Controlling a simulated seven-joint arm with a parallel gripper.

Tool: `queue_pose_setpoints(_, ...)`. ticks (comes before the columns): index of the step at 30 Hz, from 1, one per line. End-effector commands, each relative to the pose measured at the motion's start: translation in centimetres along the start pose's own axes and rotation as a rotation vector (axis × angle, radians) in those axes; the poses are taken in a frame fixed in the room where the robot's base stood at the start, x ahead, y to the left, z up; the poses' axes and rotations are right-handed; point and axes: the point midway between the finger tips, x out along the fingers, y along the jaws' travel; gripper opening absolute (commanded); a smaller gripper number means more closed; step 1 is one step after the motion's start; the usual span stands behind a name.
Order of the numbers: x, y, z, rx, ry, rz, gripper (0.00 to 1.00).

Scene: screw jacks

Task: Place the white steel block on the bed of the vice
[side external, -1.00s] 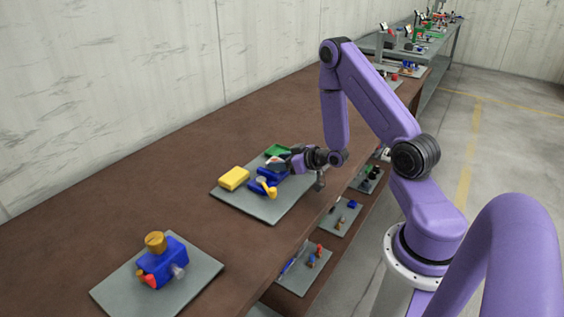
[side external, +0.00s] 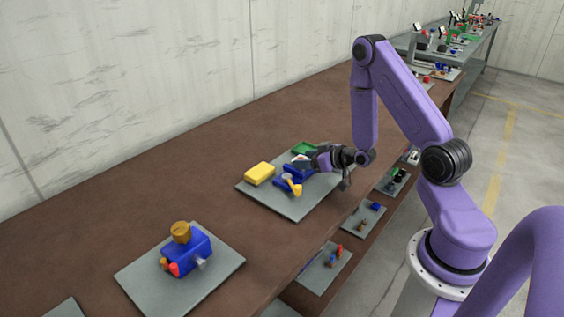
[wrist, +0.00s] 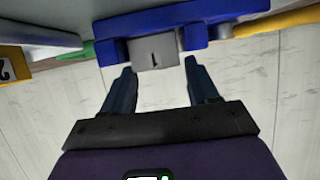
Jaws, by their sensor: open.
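The blue vice (side external: 292,176) stands on a grey plate (side external: 296,212), with a yellow handle (side external: 292,186) at its front. In the wrist view, the vice (wrist: 180,18) spans the top of the picture. The white steel block (wrist: 155,50), light grey with a dark mark, sits between the vice's two blue raised parts. Whether it rests on the bed is hidden. My gripper (wrist: 159,66) is open, with one finger on either side of the block's near end and gaps beside it. In the side view my gripper (side external: 316,160) is at the vice and partly covers the block.
A yellow block (side external: 259,173) and a green part (side external: 304,148) share the plate; the yellow block (wrist: 14,66) shows a dark "2" in the wrist view. Another plate with a blue jack (side external: 187,253) stands nearer. The brown bench between the plates is clear.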

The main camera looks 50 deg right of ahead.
Motion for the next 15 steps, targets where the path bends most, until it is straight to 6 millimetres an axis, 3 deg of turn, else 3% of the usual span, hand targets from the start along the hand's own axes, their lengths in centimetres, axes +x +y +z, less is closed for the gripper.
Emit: queue_pose_setpoints(15,-2.8,0.2,-5.1,0.0,-0.01,0.006,0.82)
